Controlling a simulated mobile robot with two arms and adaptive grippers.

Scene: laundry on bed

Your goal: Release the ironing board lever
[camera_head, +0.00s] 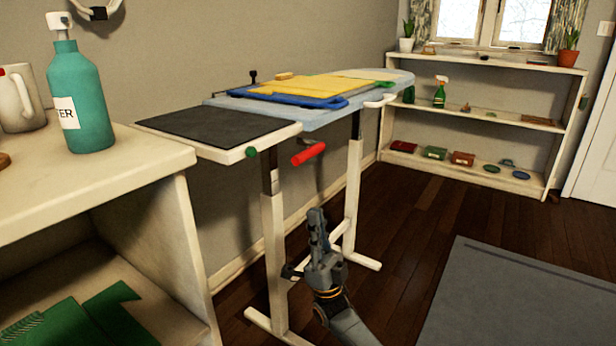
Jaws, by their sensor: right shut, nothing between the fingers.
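The ironing board (225,107) stands along the wall, with a pale blue top and white legs. Its red lever (308,154) sticks out under the front edge, towards the right of the white end section. A green knob (252,152) is on that end section's edge, left of the lever. My right gripper (317,222) is shut and empty, pointing up below the red lever and apart from it, in front of the board's legs. My left gripper is not in view.
Coloured boards or folded cloths (320,86) lie on the ironing board. A white shelf unit with a teal bottle (79,100) and mug (20,98) stands close on the left. A low bookcase (481,57) is at the back. Dark floor is clear right of the board, up to a grey mat (530,290).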

